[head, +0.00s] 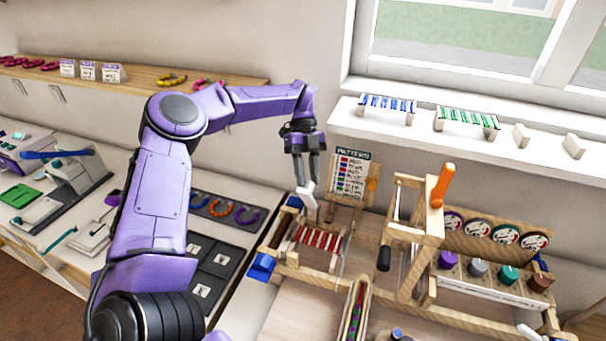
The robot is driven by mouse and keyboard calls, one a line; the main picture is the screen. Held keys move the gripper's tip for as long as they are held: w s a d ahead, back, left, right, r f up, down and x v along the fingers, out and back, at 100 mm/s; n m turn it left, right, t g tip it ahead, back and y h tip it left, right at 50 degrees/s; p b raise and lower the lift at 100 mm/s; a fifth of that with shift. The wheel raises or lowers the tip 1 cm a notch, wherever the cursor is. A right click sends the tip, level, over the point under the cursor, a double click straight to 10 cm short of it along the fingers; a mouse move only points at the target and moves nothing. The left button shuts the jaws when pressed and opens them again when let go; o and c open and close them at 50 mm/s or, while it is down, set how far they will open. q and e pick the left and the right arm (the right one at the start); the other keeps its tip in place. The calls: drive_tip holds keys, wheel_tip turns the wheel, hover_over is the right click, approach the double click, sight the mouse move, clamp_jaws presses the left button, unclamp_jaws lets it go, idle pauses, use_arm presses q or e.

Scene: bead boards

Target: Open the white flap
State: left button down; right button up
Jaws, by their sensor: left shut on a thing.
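My left gripper (306,180) reaches down from above, over the back left of the wooden bead frame. It is shut on a small white piece (308,197), which looks like the handle or edge of the white flap. The piece is tilted, and its upper end is hidden between the fingers. Just below it, red bead rows (318,238) lie in the wooden frame (292,262). I cannot tell how far the flap is open. My right gripper is not in view.
A pattern card (352,173) stands close behind the gripper. To the right are a wooden stand with an orange lever (441,184) and a rack of coloured pots (478,268). A blue block (262,266) sits at the frame's left corner. A dark bead board (224,212) lies to the left.

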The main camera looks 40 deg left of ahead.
use_arm(q)
drive_tip(key=shift+s+f, duration=0.1)
drive_tip(key=shift+f, duration=0.5)
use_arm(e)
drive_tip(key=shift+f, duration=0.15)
use_arm(q)
drive_tip(key=c, duration=0.8)
unclamp_jaws()
drive_tip(key=shift+w+f, duration=0.1)
drive_tip(key=shift+w, duration=0.2)
drive_tip(key=shift+c, duration=0.2)
drive_tip(key=shift+w+f, duration=0.2)
drive_tip(key=shift+w, duration=0.5)
drive_tip(key=shift+s+a+r, duration=0.1)
drive_tip(key=shift+s+r, duration=0.1)
drive_tip(key=shift+s, duration=0.2)
drive_tip(key=shift+w, duration=0.25)
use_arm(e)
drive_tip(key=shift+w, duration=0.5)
use_arm(q)
drive_tip(key=shift+a, duration=0.1)
